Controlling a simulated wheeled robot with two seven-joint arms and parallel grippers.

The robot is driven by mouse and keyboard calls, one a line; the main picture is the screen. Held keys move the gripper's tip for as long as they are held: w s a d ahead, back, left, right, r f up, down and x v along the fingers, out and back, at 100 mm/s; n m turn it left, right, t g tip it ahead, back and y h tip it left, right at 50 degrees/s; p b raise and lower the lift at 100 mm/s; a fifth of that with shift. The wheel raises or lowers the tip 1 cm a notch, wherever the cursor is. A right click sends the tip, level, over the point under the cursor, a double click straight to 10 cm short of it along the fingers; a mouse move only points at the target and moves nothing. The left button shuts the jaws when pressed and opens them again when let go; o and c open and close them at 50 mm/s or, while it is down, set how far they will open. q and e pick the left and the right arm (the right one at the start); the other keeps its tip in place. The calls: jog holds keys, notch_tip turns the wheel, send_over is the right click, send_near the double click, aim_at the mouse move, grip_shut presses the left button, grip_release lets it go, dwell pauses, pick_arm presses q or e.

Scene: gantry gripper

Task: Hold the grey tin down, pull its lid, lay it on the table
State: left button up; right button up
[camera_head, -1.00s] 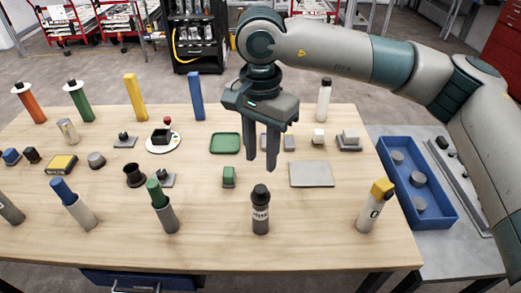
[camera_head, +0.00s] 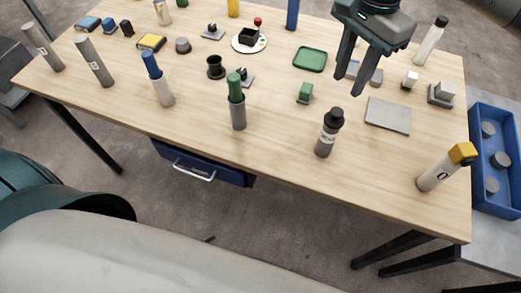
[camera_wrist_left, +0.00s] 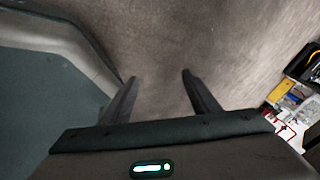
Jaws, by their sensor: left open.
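Several upright cylinders stand along the table's front. They include a grey one with a green top (camera_head: 237,105), a dark grey one with a black cap and label (camera_head: 328,135), and plain grey ones (camera_head: 94,62) at the left. A low grey round piece (camera_head: 183,45) lies farther back. I cannot tell which is the grey tin. My right gripper (camera_head: 349,90) hangs above the table between the green tray and the grey plate, its fingers apart and empty. My left gripper (camera_wrist_left: 158,78) is open and empty over bare floor in the left wrist view; the head view does not show it.
The table (camera_head: 290,165) has a green tray (camera_head: 310,59), a grey plate (camera_head: 388,115) and a white cylinder with a yellow top (camera_head: 445,168). A blue bin (camera_head: 480,185) stands beyond the right edge. A blue drawer (camera_head: 200,165) hangs below the front edge.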

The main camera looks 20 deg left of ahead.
pick_arm(q)
jog(key=w+d+r+m+t+h, duration=0.3)
jog(key=w+r+m, duration=0.4)
jog(key=r, duration=0.4)
jog(key=w+d+r+m+t+h, duration=0.3)
jog(key=w+r+m, duration=0.3)
jog(key=r+m, duration=0.45)
jog(key=s+d+r+m+g+h, duration=0.1)
jog(key=d+r+m+h, duration=0.25)
jog(key=r+m, duration=0.45)
jog(key=s+d+r+m+g+h, duration=0.1)
jog(key=d+r+m+h, duration=0.4)
jog(key=r, duration=0.6)
jog(key=s+d+r+m+g+h, duration=0.1)
jog(key=s+d+r+m, duration=0.1)
jog(key=r+m, duration=0.65)
jog(key=n+y, duration=0.1)
jog(key=n, duration=0.3)
send_near(319, 142)
jog(key=shift+t, duration=0.3)
jog(key=v, duration=0.5)
jog(key=shift+s+a, duration=0.1)
jog(key=shift+s, duration=0.05)
jog(key=x, duration=1.7)
jog(key=shift+f, duration=0.25)
